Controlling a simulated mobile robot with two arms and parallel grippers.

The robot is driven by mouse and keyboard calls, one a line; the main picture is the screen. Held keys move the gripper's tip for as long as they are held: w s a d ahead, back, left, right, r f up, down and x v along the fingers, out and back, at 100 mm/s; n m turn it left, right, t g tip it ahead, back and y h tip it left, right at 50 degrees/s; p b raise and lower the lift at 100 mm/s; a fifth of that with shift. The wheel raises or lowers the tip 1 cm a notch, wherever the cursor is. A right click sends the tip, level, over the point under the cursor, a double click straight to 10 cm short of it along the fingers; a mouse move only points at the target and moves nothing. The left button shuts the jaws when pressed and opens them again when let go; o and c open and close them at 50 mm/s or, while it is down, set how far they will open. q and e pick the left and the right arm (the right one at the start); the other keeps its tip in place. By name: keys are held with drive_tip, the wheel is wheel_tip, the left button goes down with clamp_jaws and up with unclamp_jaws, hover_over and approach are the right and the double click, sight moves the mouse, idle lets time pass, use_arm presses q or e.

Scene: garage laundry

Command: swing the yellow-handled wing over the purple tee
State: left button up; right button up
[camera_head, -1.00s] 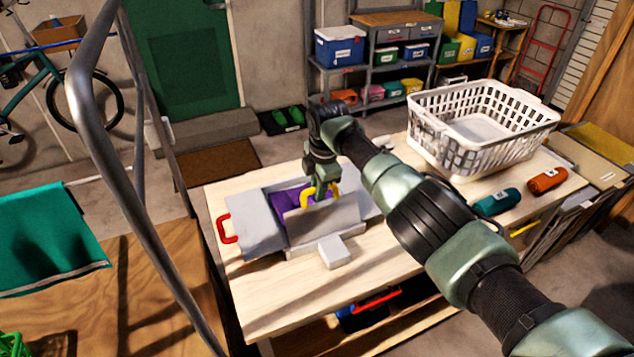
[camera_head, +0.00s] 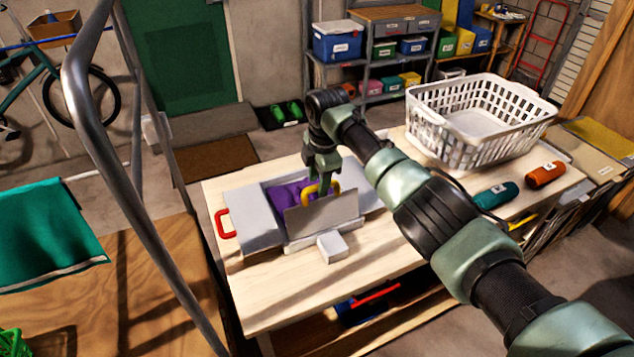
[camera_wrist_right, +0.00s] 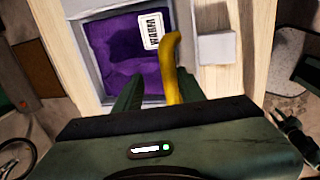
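The folding board lies on the light wooden table, with the purple tee (camera_head: 283,192) spread in its middle. The tee also shows in the wrist view (camera_wrist_right: 115,55), with a white label. The yellow-handled wing (camera_head: 325,214) stands raised along the near side of the tee, not lying over it. Its yellow handle (camera_head: 333,187) is at the top edge. My right gripper (camera_head: 322,178) is at this handle. In the wrist view its fingers (camera_wrist_right: 158,90) are apart, with the handle (camera_wrist_right: 173,65) between them, nearer the right finger. My left gripper is out of view.
The red-handled wing (camera_head: 252,217) lies flat at the board's left. A small white block (camera_head: 332,247) sits at the near edge. A white basket (camera_head: 480,125), a teal roll (camera_head: 496,196) and an orange roll (camera_head: 545,175) are at the right. The front tabletop is clear.

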drive_tip(key=r, duration=0.4)
drive_tip(key=r+b, duration=0.1)
drive_tip(key=r, duration=0.1)
drive_tip(key=shift+s+d+r, duration=0.1)
drive_tip(key=shift+s, duration=0.25)
